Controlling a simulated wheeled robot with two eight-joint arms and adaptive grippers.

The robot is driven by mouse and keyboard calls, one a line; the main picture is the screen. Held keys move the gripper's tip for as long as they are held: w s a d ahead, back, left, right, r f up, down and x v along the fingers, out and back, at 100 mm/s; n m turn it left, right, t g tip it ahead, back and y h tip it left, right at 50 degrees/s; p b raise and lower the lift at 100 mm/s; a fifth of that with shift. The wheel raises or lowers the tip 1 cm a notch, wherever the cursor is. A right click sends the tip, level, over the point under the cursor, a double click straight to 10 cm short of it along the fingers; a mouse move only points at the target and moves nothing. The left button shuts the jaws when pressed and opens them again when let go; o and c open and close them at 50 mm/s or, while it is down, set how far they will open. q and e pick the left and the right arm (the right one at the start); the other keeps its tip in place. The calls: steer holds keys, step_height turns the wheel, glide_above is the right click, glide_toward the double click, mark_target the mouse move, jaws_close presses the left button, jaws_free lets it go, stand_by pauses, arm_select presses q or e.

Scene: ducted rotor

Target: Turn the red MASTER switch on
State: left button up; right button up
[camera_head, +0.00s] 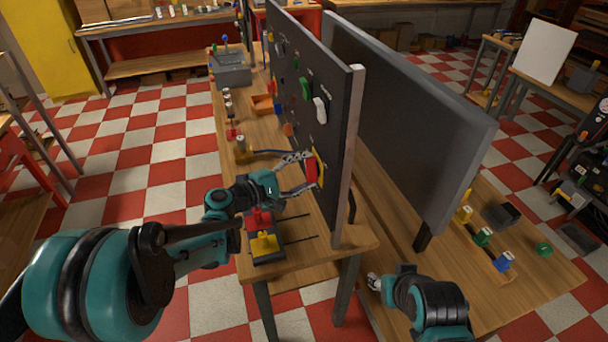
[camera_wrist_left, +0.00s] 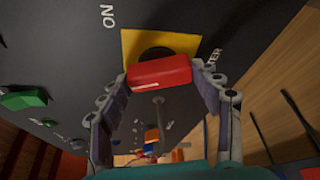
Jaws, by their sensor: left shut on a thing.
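The red MASTER switch handle (camera_head: 311,171) sits on a yellow plate (camera_head: 320,165) on the dark upright panel (camera_head: 338,130). In the left wrist view the red handle (camera_wrist_left: 160,71) lies crosswise below a black round hub on the yellow plate (camera_wrist_left: 131,45). White "ON" lettering is at the plate's upper left; part of another word shows at its right. My left gripper (camera_head: 309,174) is shut on the red handle, with a finger at each end of it in the wrist view (camera_wrist_left: 162,82). My right gripper (camera_head: 375,282) is low beside the right table; its fingers are unclear.
Green (camera_head: 304,88) and white (camera_head: 320,110) switches are higher on the panel. A red and yellow lever block (camera_head: 268,255) stands on the table below my left arm. A second dark panel (camera_head: 410,110) stands close on the right. Several colored knobs are on the right table.

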arm_select(q)
steer(key=m+b, duration=0.1)
steer(key=m+t+b, duration=0.1)
steer(key=m, duration=0.1)
steer(key=shift+f+h, duration=0.3)
steer(key=shift+h, duration=0.1)
steer(key=m+t+h+b, duration=0.1)
steer(key=m+b, duration=0.1)
steer(key=m, duration=0.1)
steer(key=shift+f+m, duration=0.1)
steer(key=shift+m, duration=0.3)
steer(key=m+h+b, duration=0.1)
steer(key=m, duration=0.1)
steer(key=shift+m, duration=0.4)
steer(key=shift+m+g+h, duration=0.3)
steer(key=shift+m+h, duration=0.5)
steer(key=shift+m, duration=1)
steer(key=o, duration=1.1)
steer(key=shift+a, duration=0.1)
